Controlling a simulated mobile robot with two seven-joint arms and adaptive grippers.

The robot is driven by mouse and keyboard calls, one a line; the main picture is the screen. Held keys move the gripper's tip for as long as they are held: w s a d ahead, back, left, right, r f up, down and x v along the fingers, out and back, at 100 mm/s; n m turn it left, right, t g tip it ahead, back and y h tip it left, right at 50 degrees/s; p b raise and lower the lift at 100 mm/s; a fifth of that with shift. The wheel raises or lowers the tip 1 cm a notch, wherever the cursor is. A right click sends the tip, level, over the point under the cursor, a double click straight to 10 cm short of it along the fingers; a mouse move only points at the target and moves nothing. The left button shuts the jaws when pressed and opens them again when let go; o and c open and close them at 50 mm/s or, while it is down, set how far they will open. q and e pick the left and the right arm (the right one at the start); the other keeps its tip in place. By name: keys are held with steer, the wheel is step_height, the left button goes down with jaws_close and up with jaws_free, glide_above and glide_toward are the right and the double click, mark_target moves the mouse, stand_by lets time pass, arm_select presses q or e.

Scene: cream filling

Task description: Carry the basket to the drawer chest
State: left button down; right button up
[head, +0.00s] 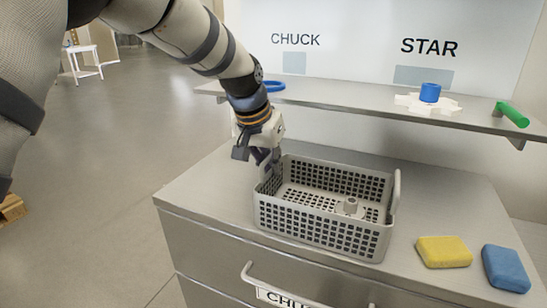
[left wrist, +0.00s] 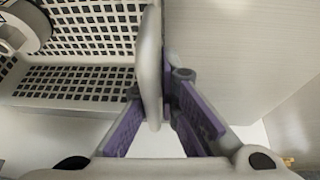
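The grey perforated basket (head: 320,228) stands upright on the metal top (head: 215,195) of a drawer chest. A small light-grey round part (head: 350,206) lies inside it, partly visible in the left wrist view (left wrist: 25,28). My left gripper (head: 266,158) is at the basket's left end. In the left wrist view, the basket's pale upright handle (left wrist: 150,65) stands between my left gripper's purple-padded fingers (left wrist: 157,98), which close against it from both sides. The basket's right handle (head: 396,188) is free. My right gripper is not in view.
A yellow sponge (head: 444,252) and a blue sponge (head: 506,269) lie right of the basket. A shelf (head: 350,107) behind holds a blue ring (head: 274,86), a blue cylinder (head: 430,92) on a white piece, and a green cylinder (head: 513,114). Open floor (head: 100,190) lies left.

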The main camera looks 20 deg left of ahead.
arm_select(q)
steer(key=shift+r, duration=0.2)
steer(key=c, duration=1.8)
jaws_free()
steer(key=shift+f, duration=0.2)
steer(key=d+v, duration=0.1)
steer(key=v, duration=1.1)
steer(key=shift+a, duration=0.45)
